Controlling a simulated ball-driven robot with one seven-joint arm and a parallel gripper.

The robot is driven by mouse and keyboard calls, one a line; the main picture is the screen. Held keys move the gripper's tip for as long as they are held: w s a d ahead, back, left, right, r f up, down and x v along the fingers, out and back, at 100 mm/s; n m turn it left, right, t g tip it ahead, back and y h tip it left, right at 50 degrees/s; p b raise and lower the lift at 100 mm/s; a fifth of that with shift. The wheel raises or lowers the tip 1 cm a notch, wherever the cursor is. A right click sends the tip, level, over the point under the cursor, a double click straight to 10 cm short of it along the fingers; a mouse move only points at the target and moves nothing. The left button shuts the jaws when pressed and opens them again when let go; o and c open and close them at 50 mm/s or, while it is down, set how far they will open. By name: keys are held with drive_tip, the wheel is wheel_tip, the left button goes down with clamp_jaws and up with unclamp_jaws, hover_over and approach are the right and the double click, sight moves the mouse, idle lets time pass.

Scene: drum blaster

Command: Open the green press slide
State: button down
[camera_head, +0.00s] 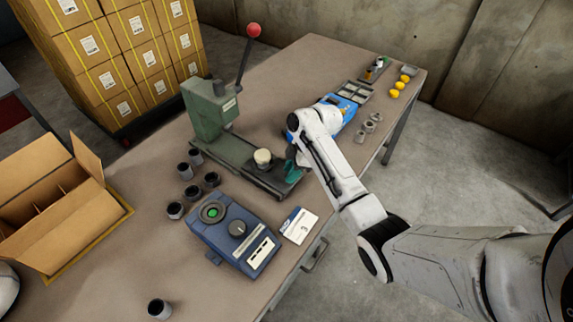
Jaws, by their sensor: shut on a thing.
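The green press (210,112) stands on the table, with a lever ending in a red ball (254,30). Its slide base (235,163) runs toward the table's front edge. A cream round piece (263,157) sits on the slide. A teal-green part (292,173), seemingly the slide's handle, is at the near end. My gripper (298,158) is down at this end, mostly hidden behind my white wrist. It is shut on the slide handle, though the contact itself is hard to see.
Several dark cups (187,191) stand left of a blue device (235,234) with a green button. A white card box (299,226) lies beside it. An open carton (50,205) is at left. A blue case (345,106) and yellow balls (397,90) are farther back. The front left tabletop is mostly clear.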

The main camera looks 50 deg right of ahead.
drive_tip(key=c, duration=0.8)
unclamp_jaws()
drive_tip(key=shift+w, duration=0.1)
drive_tip(key=v, duration=1)
drive_tip(key=shift+r+b, duration=0.4)
